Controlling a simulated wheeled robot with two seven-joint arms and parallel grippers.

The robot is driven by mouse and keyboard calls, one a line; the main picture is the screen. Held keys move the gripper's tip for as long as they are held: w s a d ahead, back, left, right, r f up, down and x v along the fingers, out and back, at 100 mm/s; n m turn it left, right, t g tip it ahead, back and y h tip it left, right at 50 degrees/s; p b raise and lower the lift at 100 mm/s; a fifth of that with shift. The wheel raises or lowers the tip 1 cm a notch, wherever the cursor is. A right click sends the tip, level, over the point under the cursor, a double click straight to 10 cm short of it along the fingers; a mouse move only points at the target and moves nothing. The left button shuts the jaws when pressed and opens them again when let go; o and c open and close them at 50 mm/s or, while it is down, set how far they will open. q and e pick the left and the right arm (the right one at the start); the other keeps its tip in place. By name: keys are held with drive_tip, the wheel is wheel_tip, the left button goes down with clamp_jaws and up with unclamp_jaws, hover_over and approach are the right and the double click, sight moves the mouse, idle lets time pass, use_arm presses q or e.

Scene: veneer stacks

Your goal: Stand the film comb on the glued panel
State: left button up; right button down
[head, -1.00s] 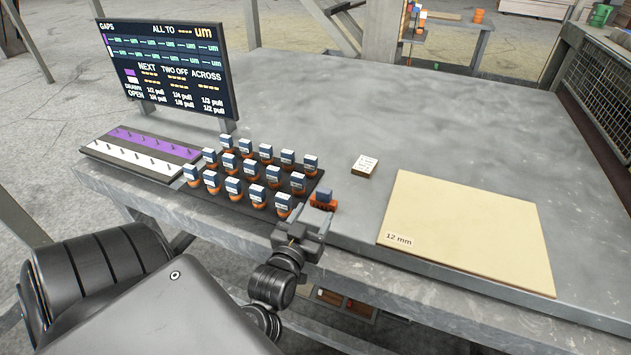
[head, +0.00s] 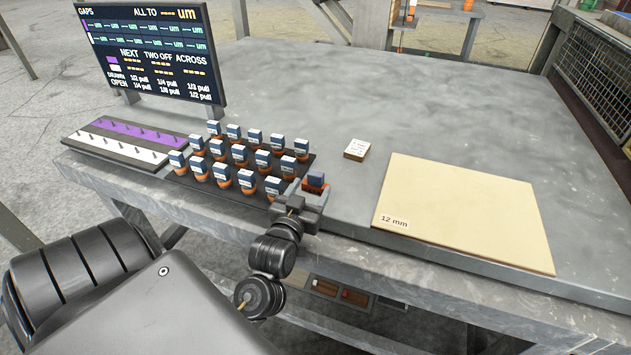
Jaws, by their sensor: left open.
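The glued panel (head: 465,213) is a flat pale beige board marked "12 mm", lying on the right part of the bench. A small orange piece with a dark blue top (head: 316,180), which looks like the film comb, stands at the right front of the dark rack. My left gripper (head: 312,190) is open right at this piece, with its jaws around or just before it; the exact contact is hidden by the gripper body. My right gripper is not in view.
The dark rack (head: 213,186) holds several orange pieces with blue and white tops, close left of my gripper. A purple and white pegged board (head: 117,150) and a display (head: 150,55) stand farther left. The bench's far middle is clear.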

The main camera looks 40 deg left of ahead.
sight(314, 180)
use_arm(q)
drive_tip(key=shift+p+x, duration=0.4)
drive_tip(key=shift+x, duration=2.2)
drive_tip(key=shift+a, duration=0.1)
drive_tip(key=shift+c, duration=0.3)
drive_tip(key=c, duration=1.1)
drive_tip(key=shift+r, duration=0.15)
